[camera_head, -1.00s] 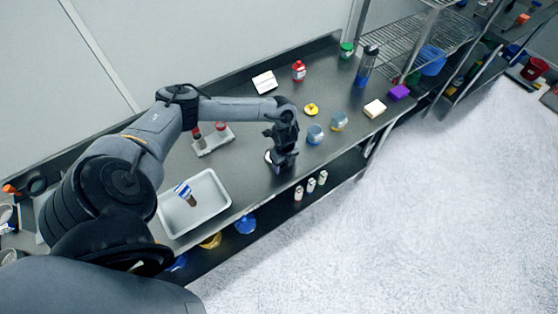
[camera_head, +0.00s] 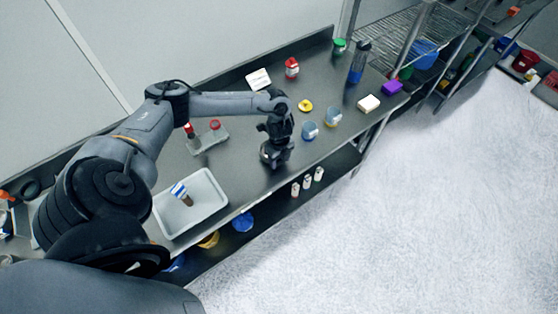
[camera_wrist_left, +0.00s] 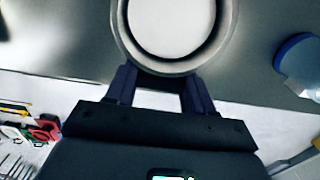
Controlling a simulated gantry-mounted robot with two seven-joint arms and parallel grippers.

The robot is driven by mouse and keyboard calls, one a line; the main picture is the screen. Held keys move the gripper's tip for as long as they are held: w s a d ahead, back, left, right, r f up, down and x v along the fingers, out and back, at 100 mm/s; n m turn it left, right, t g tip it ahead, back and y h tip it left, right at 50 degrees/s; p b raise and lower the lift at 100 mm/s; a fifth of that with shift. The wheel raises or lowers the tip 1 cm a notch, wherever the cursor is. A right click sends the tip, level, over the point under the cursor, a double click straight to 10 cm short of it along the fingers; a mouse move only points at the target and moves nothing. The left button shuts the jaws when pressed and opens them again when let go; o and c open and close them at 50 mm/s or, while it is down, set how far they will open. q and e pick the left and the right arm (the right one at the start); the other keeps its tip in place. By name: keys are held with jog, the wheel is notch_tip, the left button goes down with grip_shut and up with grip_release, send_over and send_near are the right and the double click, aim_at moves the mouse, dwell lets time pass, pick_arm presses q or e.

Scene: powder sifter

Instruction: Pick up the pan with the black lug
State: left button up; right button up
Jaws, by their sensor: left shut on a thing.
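A round pan with a pale inside and a grey rim (camera_wrist_left: 118,40) shows at the top of the left wrist view, partly cut off by the frame. My left gripper (camera_wrist_left: 160,84) is shut at the pan's near edge, with one dark finger on each side. I cannot tell whether the pan is clear of the table. My right gripper is not in view.
Two blue-and-clear jars (camera_head: 310,130) (camera_head: 333,117) stand right of the gripper, with a yellow item (camera_head: 305,105) behind. A grey tray (camera_head: 216,207) lies to the left, and a small rack with red-topped items (camera_head: 212,139) stands behind it. The table's front edge is close.

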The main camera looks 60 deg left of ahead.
pick_arm(q)
jog(key=r, duration=0.3)
jog(key=shift+d, duration=0.4)
jog(key=d+r+n+p, duration=0.1)
jog(key=d+r+n, duration=0.1)
jog(key=d+n, duration=0.6)
jog(key=d+r+n+p, duration=0.2)
jog(key=d+n, duration=0.5)
jog(key=d, duration=0.2)
jog(key=w+d+r, duration=0.4)
jog(key=w+r, duration=0.2)
jog(key=w, duration=0.1)
jog(key=w+d+r+n, duration=0.1)
jog(key=w+d+r, duration=0.2)
jog(key=w+r, duration=0.3)
jog(key=shift+w+d+r+n, duration=0.3)
jog(key=shift+w+d+r, duration=0.1)
jog(key=shift+w, duration=0.25)
jog(key=shift+a, duration=0.1)
